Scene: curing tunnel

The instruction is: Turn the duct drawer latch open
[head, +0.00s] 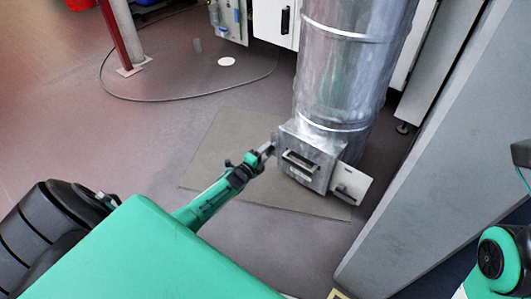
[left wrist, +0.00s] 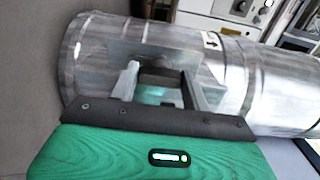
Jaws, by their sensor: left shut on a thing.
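The duct drawer box (head: 318,150) is a grey metal housing at the foot of a wide silver duct (head: 340,75). Its front carries a bar handle (head: 300,162). My left gripper (head: 267,149) is at the left side of the box in the head view. In the left wrist view my left gripper (left wrist: 160,92) is shut on a dark latch piece (left wrist: 158,76), with a finger on each side. A flat metal plate (left wrist: 185,56) lies behind it. The latch's exact angle is hard to tell. My right gripper is not in view.
A pale plate (head: 350,184) sticks out at the right of the box. A large grey panel (head: 440,140) slants up at the right. A cable (head: 150,99) lies on the floor. The floor at left is mostly clear.

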